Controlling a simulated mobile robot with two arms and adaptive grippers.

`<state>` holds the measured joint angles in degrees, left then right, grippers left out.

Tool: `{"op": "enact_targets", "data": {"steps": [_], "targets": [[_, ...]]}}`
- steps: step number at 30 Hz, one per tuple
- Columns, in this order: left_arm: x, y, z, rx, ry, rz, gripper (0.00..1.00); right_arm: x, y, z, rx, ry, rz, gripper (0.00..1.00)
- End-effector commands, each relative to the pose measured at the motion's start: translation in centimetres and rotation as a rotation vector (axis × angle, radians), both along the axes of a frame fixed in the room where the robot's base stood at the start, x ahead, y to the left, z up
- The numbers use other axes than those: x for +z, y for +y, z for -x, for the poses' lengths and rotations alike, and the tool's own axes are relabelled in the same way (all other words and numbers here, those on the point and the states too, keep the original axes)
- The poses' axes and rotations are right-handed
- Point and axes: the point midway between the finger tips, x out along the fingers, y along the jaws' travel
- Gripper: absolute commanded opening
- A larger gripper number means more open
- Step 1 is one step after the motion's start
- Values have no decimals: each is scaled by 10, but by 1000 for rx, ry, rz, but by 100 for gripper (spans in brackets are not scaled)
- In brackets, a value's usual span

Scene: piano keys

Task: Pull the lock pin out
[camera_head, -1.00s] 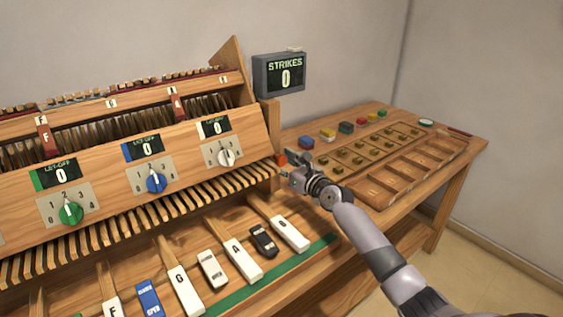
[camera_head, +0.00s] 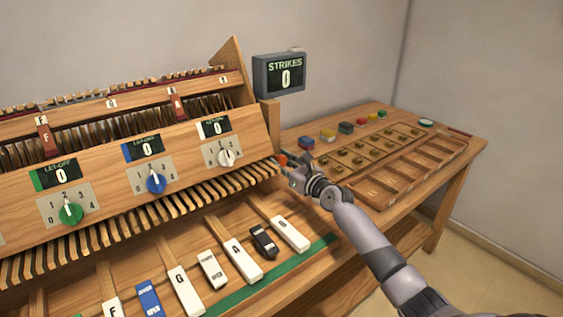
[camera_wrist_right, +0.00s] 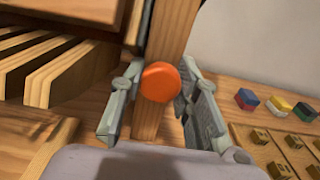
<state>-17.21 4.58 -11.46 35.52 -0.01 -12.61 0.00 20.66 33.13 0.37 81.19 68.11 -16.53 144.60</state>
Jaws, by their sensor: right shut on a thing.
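The lock pin shows as a round orange knob (camera_head: 281,159) at the right end of the piano's slanted panel; in the right wrist view the knob (camera_wrist_right: 160,82) stands in front of a wooden post. My right gripper (camera_head: 289,166) is at the knob, with one finger on each side of it. In the right wrist view the fingers (camera_wrist_right: 156,100) flank the knob, and small gaps seem to show beside it. The pin's shaft is hidden behind the knob. My left gripper is not in view.
The panel carries dials, including a white one (camera_head: 227,158) and a blue one (camera_head: 156,183). Keys lie below, such as a white key (camera_head: 290,234). A strikes display (camera_head: 281,74) stands above. A wooden tray (camera_head: 437,158) and coloured blocks lie on the right bench.

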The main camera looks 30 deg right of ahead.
Motion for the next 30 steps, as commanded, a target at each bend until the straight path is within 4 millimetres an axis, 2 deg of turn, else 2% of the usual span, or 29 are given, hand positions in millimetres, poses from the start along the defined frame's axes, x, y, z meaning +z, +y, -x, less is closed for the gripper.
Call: {"op": "enact_targets", "data": {"steps": [4,12,21,22,30], "targets": [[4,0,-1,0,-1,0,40,1,0,3,0,1,-1,0],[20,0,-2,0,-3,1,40,1,-2,29,0,1,-1,0],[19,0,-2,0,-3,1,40,-1,-2,31,0,2,0,0],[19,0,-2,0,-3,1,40,-1,-2,31,0,2,0,31],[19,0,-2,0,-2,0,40,-1,-2,30,0,1,0,49]]}}
